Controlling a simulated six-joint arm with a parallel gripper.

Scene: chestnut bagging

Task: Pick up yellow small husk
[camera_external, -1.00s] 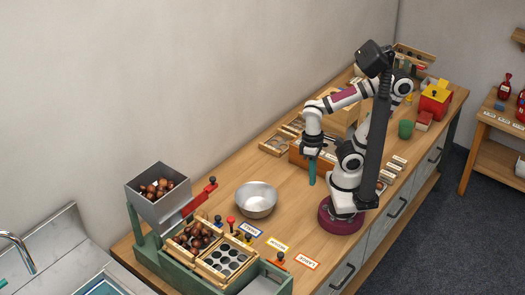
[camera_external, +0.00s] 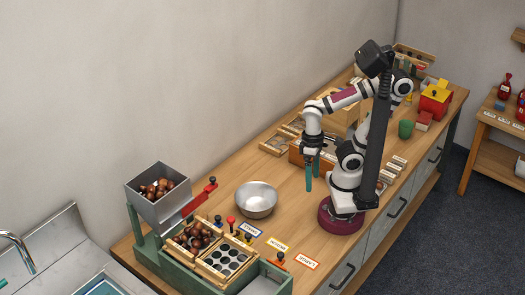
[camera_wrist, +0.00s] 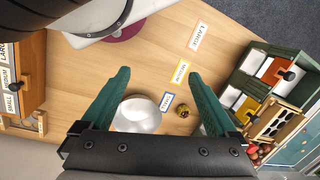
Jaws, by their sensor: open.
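My gripper (camera_external: 311,175) hangs pointing down over the middle of the bench, well right of the metal bowl (camera_external: 256,199). In the wrist view its two green fingers (camera_wrist: 158,76) are spread apart with nothing between them. A small yellow and dark brown piece (camera_wrist: 183,110) shows beyond the fingers, beside the bowl (camera_wrist: 138,114) and near the SMALL label (camera_wrist: 167,101). It may be the yellow small husk, but it is too small to be sure. I cannot make it out in the external view.
A green rack with a wooden sorting tray (camera_external: 229,262) and a metal hopper (camera_external: 158,195) of chestnuts stand at the front left. A wooden drawer box (camera_wrist: 31,75) is at the left of the wrist view. Bare bench lies between my gripper and the bowl.

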